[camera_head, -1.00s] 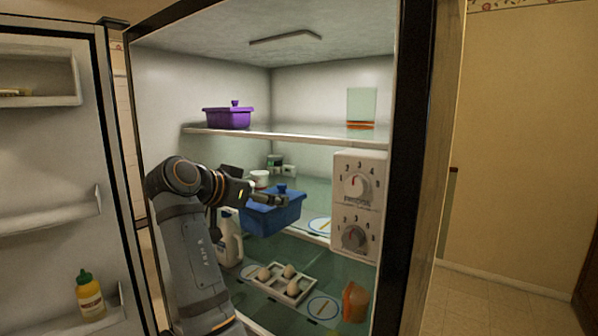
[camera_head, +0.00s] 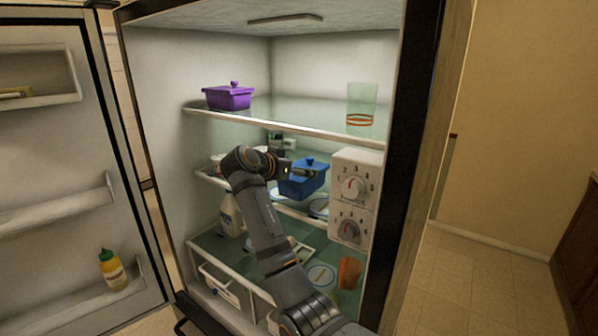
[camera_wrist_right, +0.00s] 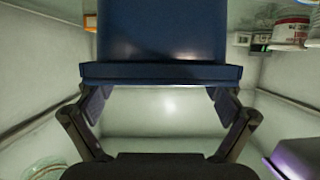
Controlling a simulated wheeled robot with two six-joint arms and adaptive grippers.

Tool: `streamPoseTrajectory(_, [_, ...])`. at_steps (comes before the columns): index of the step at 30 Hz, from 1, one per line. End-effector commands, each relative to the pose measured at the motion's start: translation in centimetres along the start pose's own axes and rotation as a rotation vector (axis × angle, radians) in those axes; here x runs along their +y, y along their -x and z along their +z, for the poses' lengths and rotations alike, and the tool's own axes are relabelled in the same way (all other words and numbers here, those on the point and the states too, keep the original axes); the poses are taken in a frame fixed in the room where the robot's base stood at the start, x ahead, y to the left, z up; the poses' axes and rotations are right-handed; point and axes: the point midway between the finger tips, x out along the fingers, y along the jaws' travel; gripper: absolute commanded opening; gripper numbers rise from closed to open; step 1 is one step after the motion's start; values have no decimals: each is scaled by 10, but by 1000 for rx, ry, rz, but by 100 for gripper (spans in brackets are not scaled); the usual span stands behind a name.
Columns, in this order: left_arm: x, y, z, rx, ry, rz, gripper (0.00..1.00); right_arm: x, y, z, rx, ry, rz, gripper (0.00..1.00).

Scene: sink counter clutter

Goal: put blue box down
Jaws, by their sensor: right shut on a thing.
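The blue box (camera_head: 303,186), a lidded pot with a knob, is in the fridge at the height of the middle shelf (camera_head: 210,181). It also fills the top of the right wrist view (camera_wrist_right: 163,35). My right gripper (camera_head: 300,173) is shut on it, with a finger at each side of the box in the wrist view (camera_wrist_right: 160,95). The box looks roughly level, over or beside pale round discs (camera_head: 318,208) on that shelf. I cannot tell whether its bottom touches the shelf. My left gripper is not in view.
A control box with dials (camera_head: 355,190) stands close right of the blue box. A purple pot (camera_head: 228,97) and a glass (camera_head: 361,104) are on the upper shelf. A milk jug (camera_head: 231,215) and orange cup (camera_head: 348,273) are below. The open door (camera_head: 60,170) is left.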

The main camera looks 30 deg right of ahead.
Motion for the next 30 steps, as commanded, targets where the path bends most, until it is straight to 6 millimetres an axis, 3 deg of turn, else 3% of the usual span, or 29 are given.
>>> streamPoseTrajectory(6, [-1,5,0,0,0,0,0,0,-10,-4,0,-1,-1,45])
streamPoseTrajectory(12, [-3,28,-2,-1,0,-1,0,0,-19,20,-1,3,0,45])
streamPoseTrajectory(21, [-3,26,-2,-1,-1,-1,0,0,-22,29,1,-1,-1,45])
streamPoseTrajectory(22, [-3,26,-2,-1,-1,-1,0,0,-22,30,-1,0,-1,96])
streamPoseTrajectory(23, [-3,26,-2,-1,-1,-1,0,0,-22,30,-1,0,-1,100])
streamPoseTrajectory(30, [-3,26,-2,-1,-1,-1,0,0,-22,30,-1,0,-1,100])
